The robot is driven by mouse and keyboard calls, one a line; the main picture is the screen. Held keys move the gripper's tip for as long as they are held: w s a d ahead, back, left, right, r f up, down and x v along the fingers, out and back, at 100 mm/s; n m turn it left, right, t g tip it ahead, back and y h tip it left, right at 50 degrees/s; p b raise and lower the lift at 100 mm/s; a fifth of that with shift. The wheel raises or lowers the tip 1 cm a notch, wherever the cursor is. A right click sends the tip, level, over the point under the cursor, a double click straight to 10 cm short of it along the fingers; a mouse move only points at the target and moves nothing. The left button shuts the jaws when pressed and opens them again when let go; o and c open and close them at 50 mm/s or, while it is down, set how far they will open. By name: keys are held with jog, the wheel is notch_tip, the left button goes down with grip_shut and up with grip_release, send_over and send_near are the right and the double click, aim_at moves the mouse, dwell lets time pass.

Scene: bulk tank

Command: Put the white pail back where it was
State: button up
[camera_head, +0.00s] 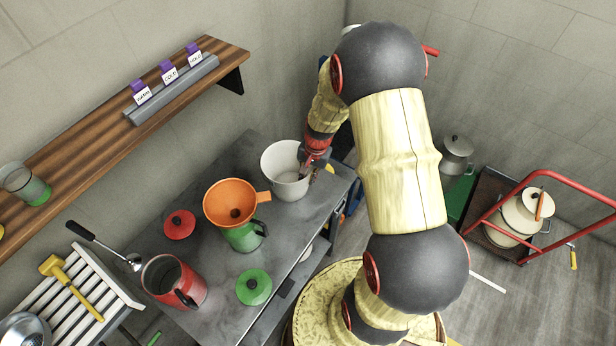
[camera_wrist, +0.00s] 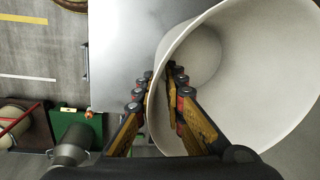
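The white pail (camera_head: 281,163) is upright at the back right part of the grey bench, its open mouth facing up. I cannot tell whether its base touches the bench. My gripper (camera_head: 304,167) is at the pail's right rim. In the wrist view the pail (camera_wrist: 245,75) fills the right side. My gripper (camera_wrist: 161,80) straddles its wall there, one finger inside and one outside, with the fingertips close together on the wall. The pail's underside is hidden.
The grey bench (camera_head: 207,262) also holds an orange funnel (camera_head: 228,204) on a green jug (camera_head: 245,236), a red lid (camera_head: 179,224), a green lid (camera_head: 253,287) and a red pitcher (camera_head: 190,290). A wooden shelf (camera_head: 95,120) hangs above. A red-railed cart (camera_head: 490,205) stands right.

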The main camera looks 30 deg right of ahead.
jog(key=shift+o, duration=1.2)
jog(key=shift+r, duration=0.55)
jog(key=s+a+r+n+t+p, duration=0.1)
jog(key=s+a+r+n, duration=0.1)
jog(key=r, duration=0.7)
jog(key=s+a+r+n, duration=0.1)
jog(key=a+r, duration=0.2)
jog(key=r, duration=0.5)
jog(key=s+a+r+n+t+p, duration=0.1)
jog(key=s+a+r+n, duration=0.1)
jog(key=r, duration=0.7)
jog(key=s+a+r+n+t, duration=0.1)
jog(key=s+a+r+n, duration=0.2)
jog(key=s+a+r, duration=0.1)
jog(key=s+a+r+n+t+h, duration=0.1)
jog(key=s+a+r+n, duration=0.2)
jog(key=s+r, duration=0.3)
jog(key=s, duration=0.3)
jog(key=shift+a+r, duration=0.2)
jog(key=shift+a, duration=0.2)
jog(key=shift+w, duration=0.1)
